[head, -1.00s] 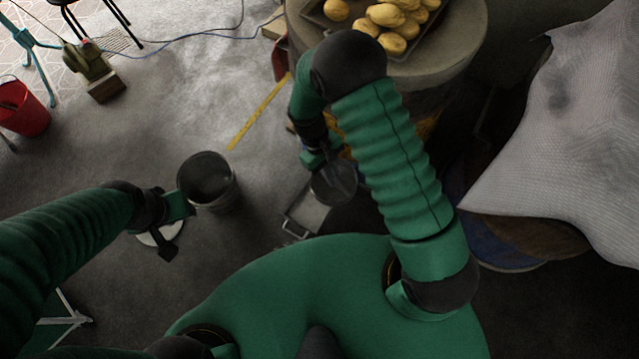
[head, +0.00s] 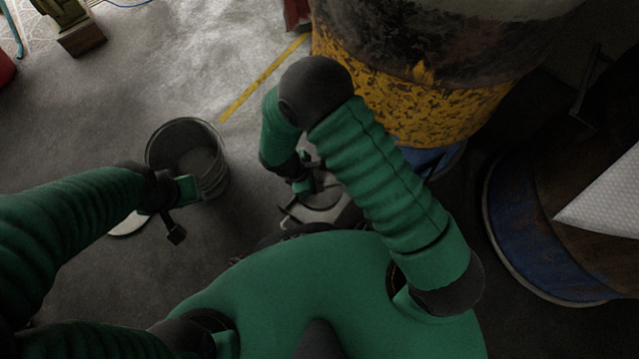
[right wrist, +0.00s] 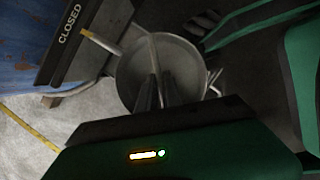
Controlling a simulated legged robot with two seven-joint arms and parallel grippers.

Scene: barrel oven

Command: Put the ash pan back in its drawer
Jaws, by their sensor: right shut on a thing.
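The ash pan appears to be a round grey metal vessel (right wrist: 190,60) with a bar across its top, seen in the right wrist view. My right gripper (right wrist: 163,92) is shut on this bar, above the pan's middle. In the head view my right gripper (head: 305,186) is low in front of the oven, and the pan (head: 323,198) is partly hidden by my arm. The open drawer (head: 292,212) shows as a pale metal edge with a handle under the pan. I cannot tell whether the pan touches its floor. My left gripper (head: 180,205) is beside a bucket; its jaws are unclear.
The barrel oven (head: 430,100), yellow below and dark above, stands at the upper right. A dark panel (right wrist: 80,35) marked CLOSED is close to the pan. A grey bucket (head: 210,180) stands on the left floor. A blue-rimmed drum (head: 505,235) is at the right.

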